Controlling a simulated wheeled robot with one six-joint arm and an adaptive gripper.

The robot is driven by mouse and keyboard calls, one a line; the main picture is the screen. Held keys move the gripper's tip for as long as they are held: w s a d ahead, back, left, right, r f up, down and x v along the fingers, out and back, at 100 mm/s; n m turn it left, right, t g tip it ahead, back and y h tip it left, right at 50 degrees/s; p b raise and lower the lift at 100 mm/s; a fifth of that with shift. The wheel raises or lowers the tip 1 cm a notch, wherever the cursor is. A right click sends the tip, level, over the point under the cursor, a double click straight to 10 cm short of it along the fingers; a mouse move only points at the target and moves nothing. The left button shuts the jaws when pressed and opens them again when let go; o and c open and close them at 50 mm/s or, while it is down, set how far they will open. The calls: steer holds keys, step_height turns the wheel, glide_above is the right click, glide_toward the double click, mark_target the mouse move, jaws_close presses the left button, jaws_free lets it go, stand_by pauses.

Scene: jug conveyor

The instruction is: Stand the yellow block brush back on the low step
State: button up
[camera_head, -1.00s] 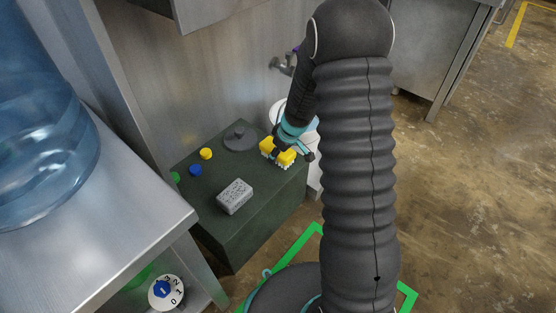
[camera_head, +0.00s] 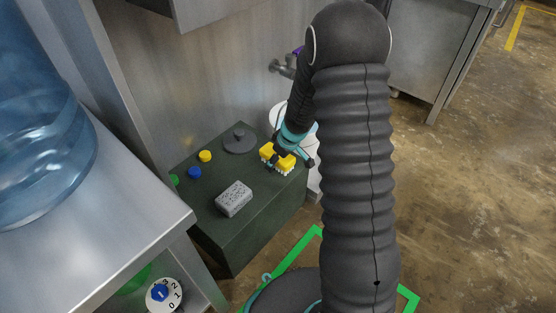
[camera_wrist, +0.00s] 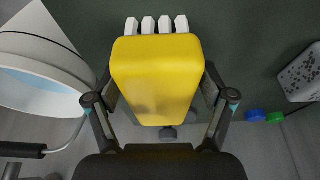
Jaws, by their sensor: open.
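The yellow block brush (camera_head: 286,162) is at the far right end of the dark green low step (camera_head: 262,212), its white bristles along its lower edge in the head view. The wrist view shows its yellow block (camera_wrist: 155,75) large and close, with white bristles at the top of the picture. My gripper (camera_head: 290,161) is open, with one finger on either side of the block. In the wrist view the fingertips are partly hidden by the block, so I cannot tell whether they touch it.
On the step are a speckled grey block (camera_head: 234,198), a grey round lidded piece (camera_head: 240,139), and yellow (camera_head: 205,156), blue (camera_head: 194,173) and green (camera_head: 175,179) caps. A white bucket (camera_wrist: 45,75) stands close beside the brush. A metal table (camera_head: 120,190) is left.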

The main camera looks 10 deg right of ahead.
steer(key=p+v, duration=0.6)
steer(key=v, duration=0.6)
steer(key=shift+r, duration=0.2)
steer(key=w+d+r+m+t+h, duration=0.1)
steer(key=w+r+t, duration=0.15)
steer(key=r, duration=0.55)
steer(key=w+r+m+t+h, duration=0.1)
steer(key=r+t, duration=0.3)
steer(key=r, duration=0.3)
steer(key=s+d+r+m+t+h, duration=0.1)
steer(key=s+d+r+m+h, duration=0.25)
steer(key=r, duration=0.55)
steer(key=s+d+r+m+g+h, duration=0.2)
steer(key=s+r, duration=0.1)
steer(key=s, duration=1)
steer(key=s+a+f+g+y, duration=0.1)
steer(key=s+a+y, duration=0.1)
steer(key=s+a, duration=0.2)
steer(key=s+a+f+g+y, duration=0.1)
steer(key=s+a+y, duration=0.2)
steer(key=s, duration=0.7)
steer(key=shift+a+f+g, duration=0.3)
steer(key=shift+a+g, duration=0.05)
steer(key=shift+a, duration=0.85)
